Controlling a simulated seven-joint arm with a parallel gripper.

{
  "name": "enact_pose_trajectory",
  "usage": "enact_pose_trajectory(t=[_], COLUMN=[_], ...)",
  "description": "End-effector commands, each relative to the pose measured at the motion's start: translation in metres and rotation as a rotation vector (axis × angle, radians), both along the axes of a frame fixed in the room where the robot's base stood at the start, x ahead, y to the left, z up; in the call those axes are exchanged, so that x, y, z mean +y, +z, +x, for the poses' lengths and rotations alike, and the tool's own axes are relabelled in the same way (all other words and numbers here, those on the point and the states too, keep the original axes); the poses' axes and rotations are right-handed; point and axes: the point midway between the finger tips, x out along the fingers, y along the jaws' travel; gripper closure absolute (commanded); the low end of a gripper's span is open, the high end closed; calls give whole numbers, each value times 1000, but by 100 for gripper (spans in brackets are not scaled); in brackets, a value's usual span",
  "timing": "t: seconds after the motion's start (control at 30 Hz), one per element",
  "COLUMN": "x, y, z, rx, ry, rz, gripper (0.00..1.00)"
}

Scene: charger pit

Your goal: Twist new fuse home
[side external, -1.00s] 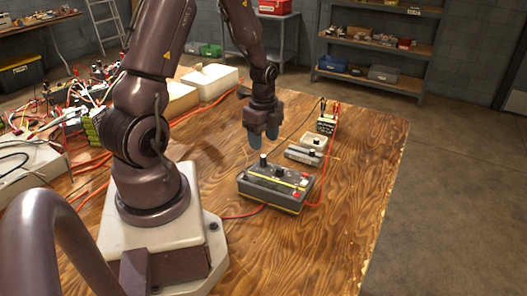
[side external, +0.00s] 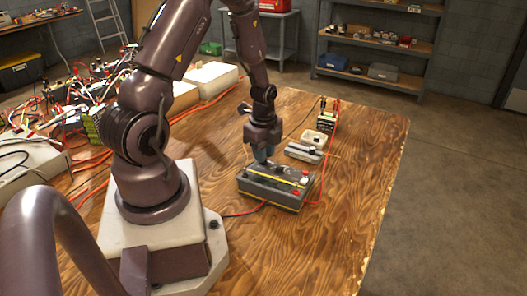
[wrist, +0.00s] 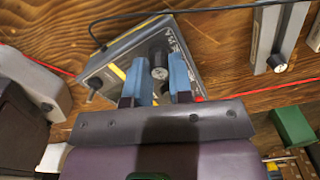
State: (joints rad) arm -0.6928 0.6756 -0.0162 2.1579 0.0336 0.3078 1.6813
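The grey fuse box (side external: 262,189) with a yellow stripe lies on the wooden table; it also shows in the wrist view (wrist: 125,58). My gripper (side external: 263,157) points down at the box's back left part, its blue fingertips low over the top. In the wrist view, my gripper (wrist: 164,75) has one blue finger on each side of a black round cap (wrist: 159,66) with a pale top. Whether the fingers touch the cap is unclear. In the side view the fingers hide this cap. Another black knob (wrist: 95,83) stands on the box.
Behind the box are a grey flat unit (side external: 303,153), a small white tray (side external: 314,138) and a dark terminal block (side external: 327,121). A red cable (side external: 322,187) runs along the box's right. The table's front right is clear.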

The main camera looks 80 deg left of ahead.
Motion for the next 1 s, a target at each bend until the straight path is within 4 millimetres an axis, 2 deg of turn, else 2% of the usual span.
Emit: enact_pose_trajectory(t=[0.07,0.27,0.5,0.7,0.93,1.0], x=[0,0,0,0,0,0], y=[0,0,0,0,0,0], z=[0,-1,0,-1,-1,-1], rx=[0,0,0,0,1,0], ry=[-12,-196,-210,-394,-404,-453], rz=[0,0,0,-1,0,-1], gripper=[93,93,93,93,93,93])
